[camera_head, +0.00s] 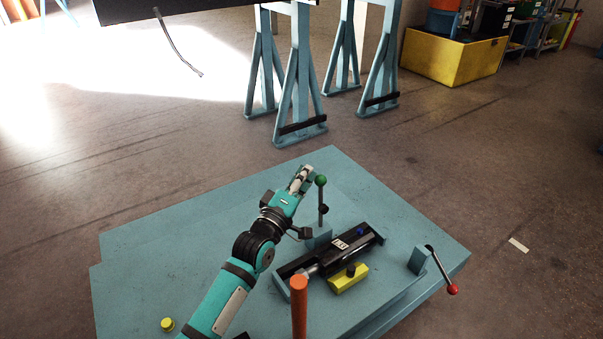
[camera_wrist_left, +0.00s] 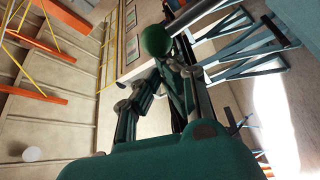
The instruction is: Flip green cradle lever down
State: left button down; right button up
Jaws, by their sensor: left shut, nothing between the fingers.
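The green cradle lever (camera_head: 322,206) stands upright at the back of the blue bench, a thin dark rod topped by a green ball knob (camera_head: 320,180). The black cradle (camera_head: 335,257) lies in front of its base. My left gripper (camera_head: 303,173) is shut and empty, just left of the green knob at about its height in the picture. Whether they touch cannot be told. In the left wrist view the green knob (camera_wrist_left: 155,40) appears by the fingertips, with the fingers below it. My right gripper is not in view.
A red-knobbed lever (camera_head: 452,288) slants down at the bench's right edge. An orange post (camera_head: 299,305) stands in front, near a yellow block (camera_head: 347,279). A yellow button (camera_head: 167,324) is at the front left. The bench's back left is clear.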

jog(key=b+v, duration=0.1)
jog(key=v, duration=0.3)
pick_arm(q)
jog(key=s+d+f+m+h+b, duration=0.3)
jog(key=s+d+m+h, duration=0.4)
jog(key=s+m, duration=0.4)
jog(key=shift+d+m+g+b, duration=0.15)
jog(key=shift+m+g+b, duration=0.2)
jog(key=shift+m, duration=0.35)
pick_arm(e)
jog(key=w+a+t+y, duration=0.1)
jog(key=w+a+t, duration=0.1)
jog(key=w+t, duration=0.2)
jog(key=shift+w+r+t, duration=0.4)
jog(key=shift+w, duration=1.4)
pick_arm(q)
jog(key=shift+w, duration=0.1)
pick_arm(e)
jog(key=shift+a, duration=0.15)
